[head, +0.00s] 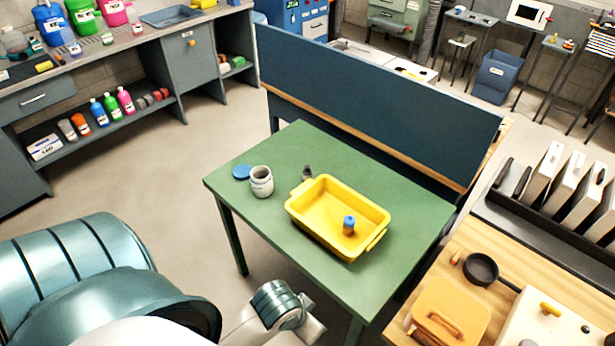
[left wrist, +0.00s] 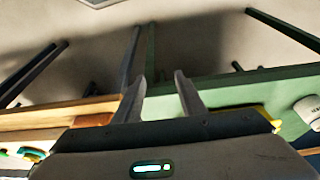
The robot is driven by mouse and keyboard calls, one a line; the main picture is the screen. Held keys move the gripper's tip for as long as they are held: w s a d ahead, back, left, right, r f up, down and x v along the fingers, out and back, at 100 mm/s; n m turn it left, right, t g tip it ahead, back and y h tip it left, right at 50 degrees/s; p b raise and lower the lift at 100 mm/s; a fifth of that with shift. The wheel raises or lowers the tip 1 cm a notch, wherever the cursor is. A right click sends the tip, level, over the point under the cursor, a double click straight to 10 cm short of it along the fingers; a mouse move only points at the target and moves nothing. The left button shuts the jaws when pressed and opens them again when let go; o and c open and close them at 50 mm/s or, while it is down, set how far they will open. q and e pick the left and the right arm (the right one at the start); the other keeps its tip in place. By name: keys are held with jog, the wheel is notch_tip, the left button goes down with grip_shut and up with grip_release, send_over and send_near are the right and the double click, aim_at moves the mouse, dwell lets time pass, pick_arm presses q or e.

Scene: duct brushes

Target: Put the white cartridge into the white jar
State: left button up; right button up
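An open white jar (head: 262,182) stands upright on the left part of the green table (head: 265,222), with a blue lid (head: 242,172) lying beside it. A small orange-brown cartridge with a blue top (head: 348,225) stands in the yellow tray (head: 313,227). I cannot make out a white cartridge. In the left wrist view the fingers of my left gripper (left wrist: 161,82) are apart with nothing between them. The green table edge (left wrist: 225,92), a bit of yellow and a white round thing, likely the jar (left wrist: 308,112), show behind. My right gripper is in neither view.
A small dark object (head: 307,172) stands at the tray's back left corner. A blue panel (head: 370,105) rises behind the table. A wooden bench (head: 475,250) with a pan and cases is at the right. Table room is free left of the tray.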

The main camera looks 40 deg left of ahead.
pick_arm(q)
jog(key=s+f+b, duration=0.3)
jog(key=f, duration=0.9)
jog(key=s+a+f+m+g+b, duration=0.1)
jog(key=s+f+b, duration=0.15)
jog(key=f, duration=0.95)
jog(key=s+f+b, duration=0.2)
jog(key=s+f, duration=0.1)
jog(key=f, duration=0.9)
jog(key=s+a+f+g+b, duration=0.1)
jog(key=s+a+f+b, duration=0.2)
jog(key=s+f, duration=1.4)
notch_tip(320, 180, down, 4)
jog(key=b, duration=0.2)
jog(key=shift+r+g+y+b, duration=0.15)
jog(key=shift+g+y+b, duration=0.15)
jog(key=shift+b, duration=0.1)
jog(key=shift+c, duration=0.7)
jog(key=shift+w+m, duration=0.15)
jog(key=shift+m, duration=0.15)
